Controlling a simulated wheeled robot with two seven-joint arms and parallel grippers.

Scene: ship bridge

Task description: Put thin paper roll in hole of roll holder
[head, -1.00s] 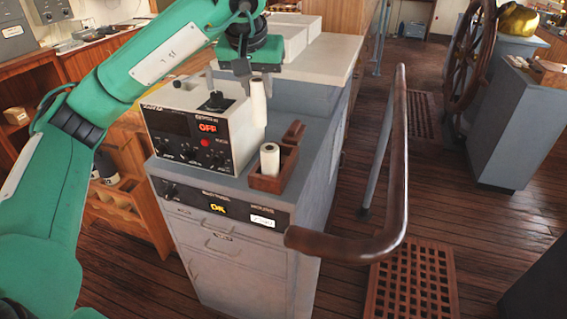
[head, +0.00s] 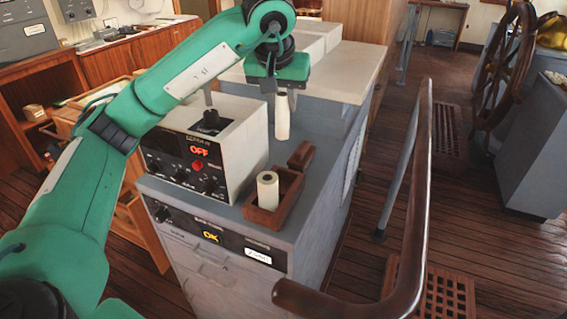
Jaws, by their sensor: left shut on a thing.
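My left gripper (head: 281,101) is shut on a thin white paper roll (head: 282,122). The roll hangs upright below the fingers, beside the right side of the white device, over the grey cabinet top. The wooden roll holder (head: 262,219), a small brown box, stands on the cabinet nearer the front. A thicker, shorter white paper roll (head: 267,190) stands in its near part. The held roll is behind and above the holder, apart from it. The inside of the holder's far part is hard to make out. My right gripper is not in view.
The white device (head: 232,150) with a red OFF display stands left of the holder. A small brown block (head: 301,155) is just behind the holder. A brown handrail (head: 417,220) runs to the right of the cabinet (head: 318,190).

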